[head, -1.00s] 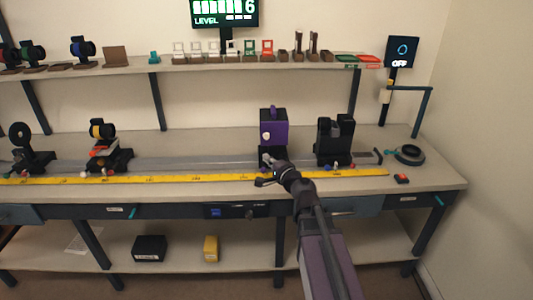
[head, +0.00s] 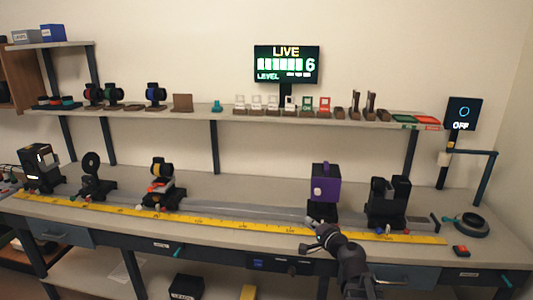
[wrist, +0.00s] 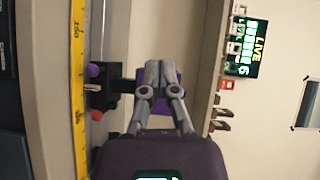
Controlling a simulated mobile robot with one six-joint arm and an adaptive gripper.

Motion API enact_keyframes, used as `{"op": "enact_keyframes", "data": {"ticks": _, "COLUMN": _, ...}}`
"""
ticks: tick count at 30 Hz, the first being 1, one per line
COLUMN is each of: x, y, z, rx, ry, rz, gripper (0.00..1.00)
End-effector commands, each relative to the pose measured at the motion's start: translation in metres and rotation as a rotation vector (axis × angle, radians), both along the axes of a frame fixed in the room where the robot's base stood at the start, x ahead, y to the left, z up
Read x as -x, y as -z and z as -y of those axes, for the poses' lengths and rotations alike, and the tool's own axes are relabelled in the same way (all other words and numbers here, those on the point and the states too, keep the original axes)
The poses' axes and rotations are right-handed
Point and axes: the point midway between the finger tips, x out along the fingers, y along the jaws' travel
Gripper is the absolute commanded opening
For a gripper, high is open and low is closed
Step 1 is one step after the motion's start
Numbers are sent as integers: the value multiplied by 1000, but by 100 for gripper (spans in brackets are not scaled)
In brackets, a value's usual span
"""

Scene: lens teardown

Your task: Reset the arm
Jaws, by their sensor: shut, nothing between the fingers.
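My gripper (head: 316,226) is at the front of the bench, just in front of the purple box-shaped unit (head: 326,185) on its dark mount. In the wrist view, my gripper (wrist: 158,72) has its two grey fingers together with nothing between them. The purple unit (wrist: 180,78) shows partly behind the fingertips, and they hide much of it. I cannot tell whether the fingers touch it. My arm reaches in from the lower right of the head view.
A yellow ruler (head: 215,222) runs along the bench front beside a grey rail (head: 240,208). A black holder (head: 387,203) stands right of the purple unit. Other mounts stand left. A shelf (head: 200,116) with small parts runs above, below a lit display (head: 287,64).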

Motion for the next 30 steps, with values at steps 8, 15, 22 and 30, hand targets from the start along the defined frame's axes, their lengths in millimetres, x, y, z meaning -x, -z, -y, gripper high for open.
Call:
{"op": "enact_keyframes", "data": {"ticks": 8, "x": 29, "y": 17, "z": -47, "rx": 311, "ry": -249, "rz": -111, "gripper": 0}}
{"op": "enact_keyframes", "data": {"ticks": 15, "x": 66, "y": 44, "z": -64, "rx": 592, "ry": -460, "rz": -268, "gripper": 0}}
{"op": "enact_keyframes", "data": {"ticks": 22, "x": 107, "y": 65, "z": -57, "rx": 850, "ry": -629, "rz": -464, "gripper": 0}}
{"op": "enact_keyframes", "data": {"ticks": 30, "x": 154, "y": 71, "z": -26, "rx": 1116, "ry": -767, "rz": -731, "gripper": 0}}
